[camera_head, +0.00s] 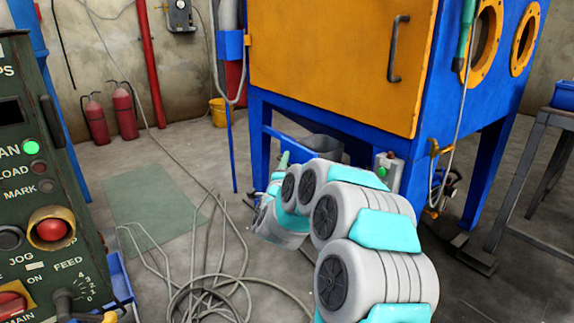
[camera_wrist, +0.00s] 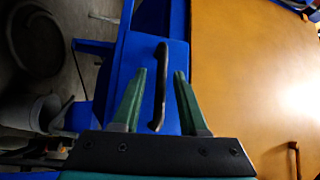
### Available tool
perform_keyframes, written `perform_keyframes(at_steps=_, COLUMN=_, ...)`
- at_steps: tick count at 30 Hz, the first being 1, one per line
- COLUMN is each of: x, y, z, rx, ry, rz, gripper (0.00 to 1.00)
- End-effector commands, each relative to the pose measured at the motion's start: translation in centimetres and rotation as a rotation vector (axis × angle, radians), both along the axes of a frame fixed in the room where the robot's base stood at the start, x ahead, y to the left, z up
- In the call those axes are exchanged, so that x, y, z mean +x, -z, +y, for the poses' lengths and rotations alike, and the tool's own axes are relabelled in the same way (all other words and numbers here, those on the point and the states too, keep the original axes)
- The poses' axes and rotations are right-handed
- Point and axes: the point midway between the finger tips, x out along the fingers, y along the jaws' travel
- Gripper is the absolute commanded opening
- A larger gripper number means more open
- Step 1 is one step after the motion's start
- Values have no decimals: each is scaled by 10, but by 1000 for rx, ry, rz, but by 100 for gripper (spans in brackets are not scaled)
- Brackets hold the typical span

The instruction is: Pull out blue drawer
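In the wrist view the blue drawer front (camera_wrist: 174,52) fills the middle, beside the large orange panel. A long dark handle (camera_wrist: 160,86) is mounted on it. My gripper (camera_wrist: 161,73) is open, with one green finger on each side of the handle. Gaps show on both sides of the handle; I cannot tell how deep the fingertips reach around it. In the head view my gripper (camera_head: 283,160) is low by the blue frame under the cabinet, mostly hidden by my arm. The drawer front cannot be made out clearly there.
The blue cabinet with its orange door (camera_head: 335,65) stands above my gripper. A grey bin (camera_wrist: 40,112) is under it. Cables (camera_head: 215,290) lie on the floor. A green control panel (camera_head: 35,190) is at the left, and a metal table (camera_head: 545,115) at the right.

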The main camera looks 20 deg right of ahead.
Motion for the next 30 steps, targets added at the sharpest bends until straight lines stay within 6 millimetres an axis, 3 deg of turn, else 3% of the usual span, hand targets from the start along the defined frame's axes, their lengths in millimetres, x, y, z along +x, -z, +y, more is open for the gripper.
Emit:
perform_keyframes(at_steps=14, x=-9, y=2, z=4, rx=2, ry=-2, rz=2, gripper=45)
perform_keyframes(at_steps=30, x=-69, y=10, z=32, rx=0, ry=-2, rz=1, gripper=45)
